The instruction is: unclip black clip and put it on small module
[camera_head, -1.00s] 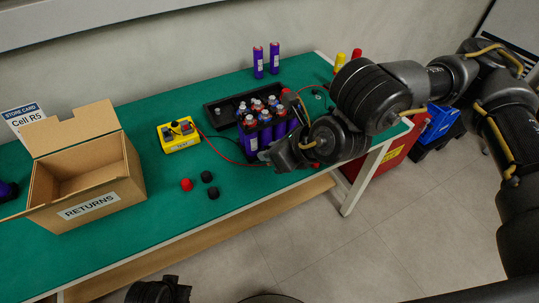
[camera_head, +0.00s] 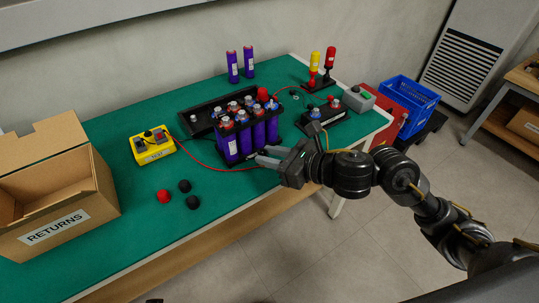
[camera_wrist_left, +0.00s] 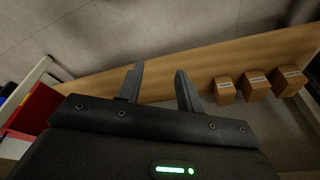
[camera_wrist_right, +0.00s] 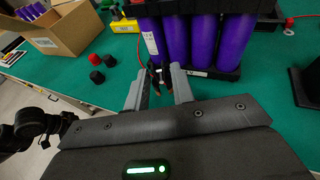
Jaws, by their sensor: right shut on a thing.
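Whether the clip is still attached is hidden. A smaller black unit with blue and red tops (camera_head: 318,113), possibly the small module, stands right of the pack. My left gripper (camera_wrist_left: 158,80) is open and empty, off the table, above the floor and a wooden shelf.
A yellow box (camera_head: 152,148) sends a red lead (camera_head: 215,165) toward the pack. One red (camera_head: 164,196) and two black caps (camera_head: 192,202) lie on the green table. A RETURNS box (camera_head: 52,200) stands left. Two purple cells (camera_head: 241,66) stand behind; a grey box (camera_head: 358,98) stands right.

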